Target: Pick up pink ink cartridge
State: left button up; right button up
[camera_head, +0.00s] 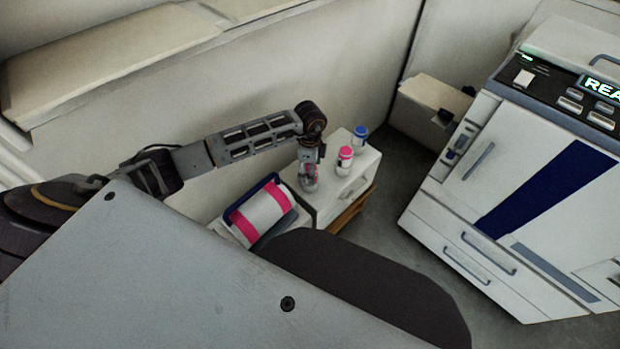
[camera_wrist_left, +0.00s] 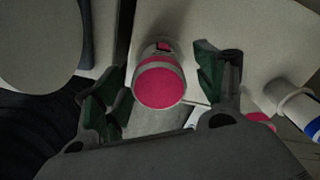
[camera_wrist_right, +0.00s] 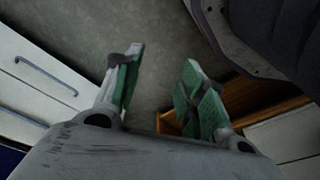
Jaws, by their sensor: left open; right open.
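A small pink-topped white ink cartridge stands between the fingers of my left gripper (camera_head: 309,180). In the left wrist view its pink round cap (camera_wrist_left: 160,87) lies between the two open green-padded fingers, with gaps at both sides. In the head view the gripper mostly hides it. A second pink ink cartridge (camera_head: 345,160) stands upright on the white cabinet top (camera_head: 363,163), to the right of the gripper. A blue cartridge (camera_head: 360,138) stands just behind it. My right gripper (camera_wrist_right: 160,80) is open and empty above the floor and is not visible in the head view.
A large white roll with pink bands (camera_head: 262,214) lies on a dark blue holder left of the cabinet. A wooden compartment (camera_wrist_right: 248,97) is low beside my right gripper. A big white printer (camera_head: 530,180) stands right; grey floor lies between it and the cabinet.

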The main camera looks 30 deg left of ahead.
pick_arm(q)
jog(key=shift+f, duration=1.3)
pick_arm(e)
jog(key=shift+s+a+r, duration=0.15)
jog(key=shift+r, duration=0.45)
jog(key=shift+s+a+r, duration=0.15)
jog(key=shift+r, duration=0.4)
pick_arm(q)
jog(key=shift+c, duration=0.5)
pick_arm(e)
jog(key=shift+w, duration=0.2)
pick_arm(q)
jog(key=c, duration=1.1)
jog(key=shift+r, duration=0.75)
jog(key=shift+r+p, duration=0.75)
jog(key=shift+r, duration=3.55)
pick_arm(e)
jog(key=shift+s+d+f, duration=0.1)
jog(key=shift+d+f, duration=0.15)
jog(key=shift+f, duration=0.7)
jog(key=shift+s+d+f, duration=0.1)
jog(key=shift+d+f, duration=0.15)
jog(key=shift+f, duration=0.7)
jog(key=shift+s+d+f, duration=0.1)
jog(key=shift+d+f, duration=0.15)
jog(key=shift+f, duration=0.7)
